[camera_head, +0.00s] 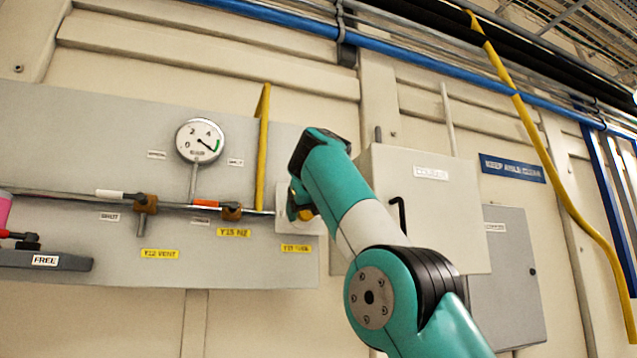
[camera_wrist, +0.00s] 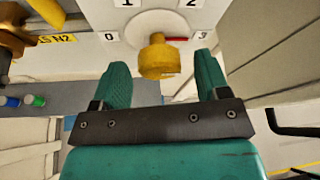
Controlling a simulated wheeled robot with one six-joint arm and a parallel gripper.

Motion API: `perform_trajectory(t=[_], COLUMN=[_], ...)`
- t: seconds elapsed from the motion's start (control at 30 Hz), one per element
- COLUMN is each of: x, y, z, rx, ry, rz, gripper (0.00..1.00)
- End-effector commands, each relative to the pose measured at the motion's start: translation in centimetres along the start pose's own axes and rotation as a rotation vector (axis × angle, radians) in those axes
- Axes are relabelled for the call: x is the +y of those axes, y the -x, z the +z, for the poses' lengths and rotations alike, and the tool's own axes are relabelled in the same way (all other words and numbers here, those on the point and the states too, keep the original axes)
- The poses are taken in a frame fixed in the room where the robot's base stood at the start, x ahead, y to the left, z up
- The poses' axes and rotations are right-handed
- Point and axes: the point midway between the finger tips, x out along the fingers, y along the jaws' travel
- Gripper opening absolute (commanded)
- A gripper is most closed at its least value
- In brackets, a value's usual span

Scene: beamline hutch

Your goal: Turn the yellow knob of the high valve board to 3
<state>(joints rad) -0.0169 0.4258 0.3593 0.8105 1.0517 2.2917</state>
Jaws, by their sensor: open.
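The yellow knob (camera_wrist: 159,58) sits on a round white base on a plate marked 0, 1, 2 and 3 in the wrist view. Its red pointer (camera_wrist: 176,39) points right, toward the 3 label (camera_wrist: 202,35). My gripper (camera_wrist: 161,66) is open, with one teal finger on each side of the knob and gaps between. In the head view my gripper (camera_head: 299,205) is at the knob's white plate (camera_head: 287,226) on the right part of the grey valve board (camera_head: 80,130). The knob is mostly hidden there.
A round gauge (camera_head: 199,140), a pipe with valve handles and yellow labels are to the left on the board. A grey box (camera_head: 440,215) with a black handle (camera_head: 398,214) stands close on the right.

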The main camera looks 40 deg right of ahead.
Motion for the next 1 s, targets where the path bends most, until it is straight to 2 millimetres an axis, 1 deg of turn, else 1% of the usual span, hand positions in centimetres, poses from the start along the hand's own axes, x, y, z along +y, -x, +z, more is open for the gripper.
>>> perform_trajectory(t=[0.03, 0.3, 0.4, 0.5, 0.6, 0.7, 0.8, 1.0], x=[0.0, 0.0, 0.0, -0.1, 0.0, 0.0, -0.1, -0.1], y=[1.3, 8.5, 10.8, 12.7, 14.1, 14.9, 15.2, 15.2], z=[0.0, 0.4, 0.4, 0.3, 0.3, 0.1, 0.0, -0.1], rx=[-0.004, -0.005, -0.004, -0.002, -0.003, -0.001, 0.001, 0.001], ry=[0.000, 0.000, 0.001, 0.001, 0.001, 0.000, 0.000, 0.000], rz=[0.002, 0.005, 0.005, 0.004, 0.003, 0.001, 0.000, -0.001], gripper=[0.69, 0.69, 0.69, 0.69, 0.69, 0.69, 0.69, 0.69])
